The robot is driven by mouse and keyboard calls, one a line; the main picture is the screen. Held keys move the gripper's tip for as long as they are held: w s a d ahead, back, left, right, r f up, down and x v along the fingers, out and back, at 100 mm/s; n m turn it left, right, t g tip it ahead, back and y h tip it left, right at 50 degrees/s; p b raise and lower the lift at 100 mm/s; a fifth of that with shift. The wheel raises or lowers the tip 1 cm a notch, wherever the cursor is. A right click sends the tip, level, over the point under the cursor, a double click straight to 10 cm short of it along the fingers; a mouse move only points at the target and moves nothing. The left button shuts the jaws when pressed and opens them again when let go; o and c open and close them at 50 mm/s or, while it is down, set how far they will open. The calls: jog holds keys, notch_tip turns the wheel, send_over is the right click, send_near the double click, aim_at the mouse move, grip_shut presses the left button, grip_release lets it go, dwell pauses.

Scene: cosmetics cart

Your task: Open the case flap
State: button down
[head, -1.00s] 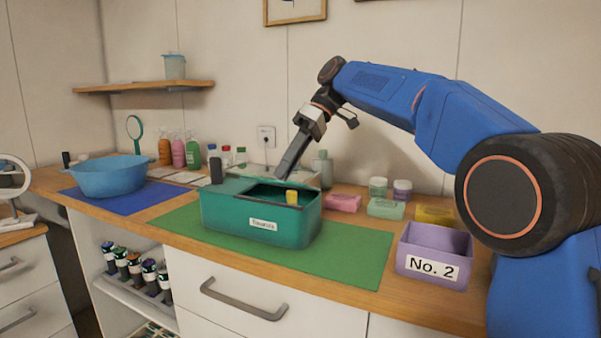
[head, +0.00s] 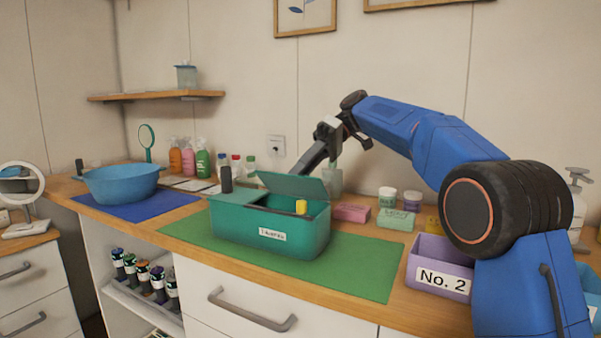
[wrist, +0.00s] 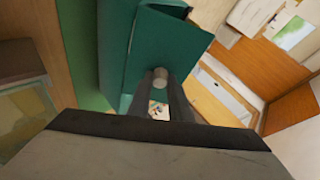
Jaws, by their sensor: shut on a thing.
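The teal case (head: 262,240) with a white label stands on a green mat (head: 350,262) on the counter. Its flap (head: 293,184) is raised and tilted up at the back, leaving part of the inside visible. A yellow item (head: 301,206) shows in the opening. My gripper (head: 300,170) reaches down behind the flap, which hides its fingertips in the head view. In the wrist view, my gripper (wrist: 160,88) has its fingers on both sides of a small pale round knob (wrist: 160,77) at the teal flap (wrist: 165,42).
A lilac bin marked No. 2 (head: 440,265) stands to the right. Soap boxes (head: 396,219) and jars are behind it. A blue basin (head: 121,183) is at the left on a blue mat. Several bottles (head: 203,160) stand behind the case.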

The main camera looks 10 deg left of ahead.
jog(key=c, duration=1.6)
grip_release()
